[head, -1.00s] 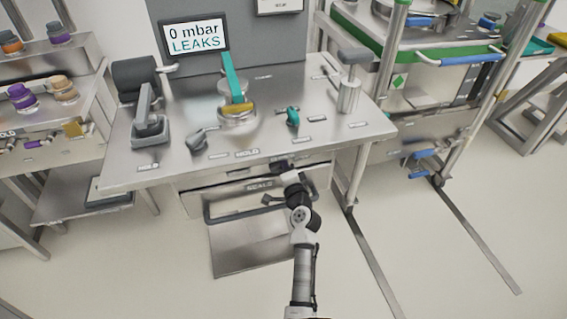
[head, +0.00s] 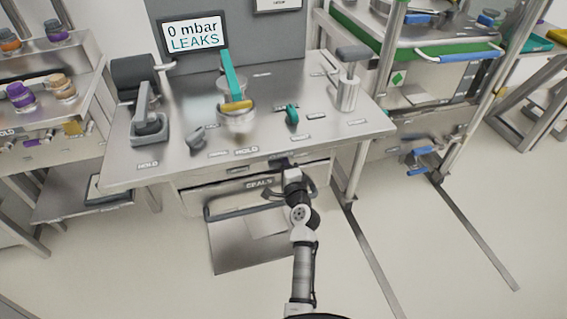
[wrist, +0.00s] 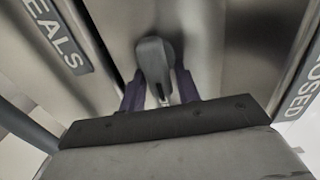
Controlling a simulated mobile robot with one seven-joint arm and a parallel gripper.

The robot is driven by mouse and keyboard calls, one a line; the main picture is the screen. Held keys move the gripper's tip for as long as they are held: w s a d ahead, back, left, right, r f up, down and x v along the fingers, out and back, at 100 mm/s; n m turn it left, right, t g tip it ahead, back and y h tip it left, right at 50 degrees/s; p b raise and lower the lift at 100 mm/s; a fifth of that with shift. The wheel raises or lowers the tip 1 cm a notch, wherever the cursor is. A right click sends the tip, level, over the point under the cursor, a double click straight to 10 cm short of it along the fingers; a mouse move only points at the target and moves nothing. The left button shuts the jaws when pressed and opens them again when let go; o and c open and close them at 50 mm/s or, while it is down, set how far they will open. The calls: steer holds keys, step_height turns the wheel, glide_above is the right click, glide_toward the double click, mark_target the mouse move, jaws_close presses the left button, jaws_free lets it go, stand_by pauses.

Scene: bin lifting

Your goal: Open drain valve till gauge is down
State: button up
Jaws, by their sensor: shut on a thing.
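The display (head: 193,37) at the back of the steel bench reads "0 mbar LEAKS". My gripper (head: 284,164) is at the bench's front edge, just above and right of the SEALS drawer label. In the wrist view, my gripper (wrist: 160,94) is shut with its dark fingers on either side of a small grey rounded lever (wrist: 154,58). That lever lies between a SEALS label (wrist: 57,35) and a partly cut-off label that seems to read CLOSED (wrist: 302,85). I cannot tell for certain that this lever is the drain valve.
The bench top (head: 270,95) carries a round vessel (head: 236,117) with a teal lever, a grey press-like handle (head: 147,118), a small teal knob (head: 292,115) and a post with a grey top (head: 348,78). A green-edged cart is at right.

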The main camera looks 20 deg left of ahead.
steer(key=o, duration=0.7)
steer(key=shift+o, duration=0.2)
steer(key=shift+s, duration=0.1)
steer(key=b+v, duration=0.3)
steer(key=v, duration=1)
steer(key=shift+s+d, duration=0.25)
